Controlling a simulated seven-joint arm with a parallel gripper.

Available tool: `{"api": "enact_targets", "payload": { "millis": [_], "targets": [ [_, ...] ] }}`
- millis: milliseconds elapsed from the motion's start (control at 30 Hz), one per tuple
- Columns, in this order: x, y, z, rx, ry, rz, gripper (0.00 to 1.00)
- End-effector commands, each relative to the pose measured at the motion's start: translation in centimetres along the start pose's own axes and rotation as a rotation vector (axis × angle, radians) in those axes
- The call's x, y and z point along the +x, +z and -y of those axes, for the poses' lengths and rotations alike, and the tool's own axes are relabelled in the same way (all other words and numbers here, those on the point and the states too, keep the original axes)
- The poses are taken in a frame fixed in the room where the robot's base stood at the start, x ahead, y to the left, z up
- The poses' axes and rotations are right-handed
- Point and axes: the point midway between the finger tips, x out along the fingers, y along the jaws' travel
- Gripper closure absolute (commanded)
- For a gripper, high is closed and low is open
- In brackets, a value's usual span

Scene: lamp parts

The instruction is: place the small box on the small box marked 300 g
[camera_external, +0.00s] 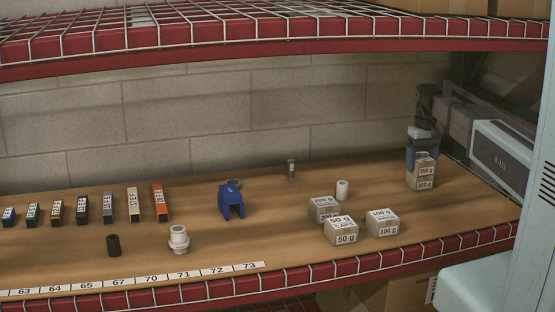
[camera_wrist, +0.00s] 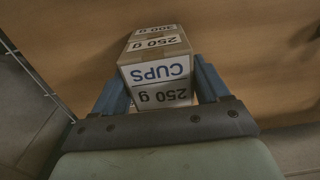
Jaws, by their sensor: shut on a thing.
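The small box marked 250 g (camera_external: 427,171) is at the far right of the shelf, directly above the small box marked 300 g (camera_external: 424,184). The two look lined up and touching. My gripper (camera_external: 421,157) comes down from above and is shut on the 250 g box. In the wrist view the 250 g box (camera_wrist: 158,72), with the word CUPS on its face, sits between the two blue fingers. The 300 g box (camera_wrist: 155,31) shows just beyond it. Its lower part is hidden there.
Boxes marked 200 g (camera_external: 324,204), 50 g (camera_external: 341,231) and 100 g (camera_external: 383,222) stand left of the stack. A wire-mesh shelf (camera_external: 250,22) hangs above.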

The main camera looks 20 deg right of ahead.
Motion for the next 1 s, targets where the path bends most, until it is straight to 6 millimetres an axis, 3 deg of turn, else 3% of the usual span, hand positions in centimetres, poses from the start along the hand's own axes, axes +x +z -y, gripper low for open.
{"api": "enact_targets", "payload": {
  "millis": [300,667,1000],
  "targets": [
    [0.1,0.0,0.0,0.000,0.000,0.000,0.00],
    [-0.6,0.0,0.0,0.000,0.000,0.000,0.00],
    [-5.6,-0.1,0.0,0.000,0.000,-0.002,0.00]
  ]
}}
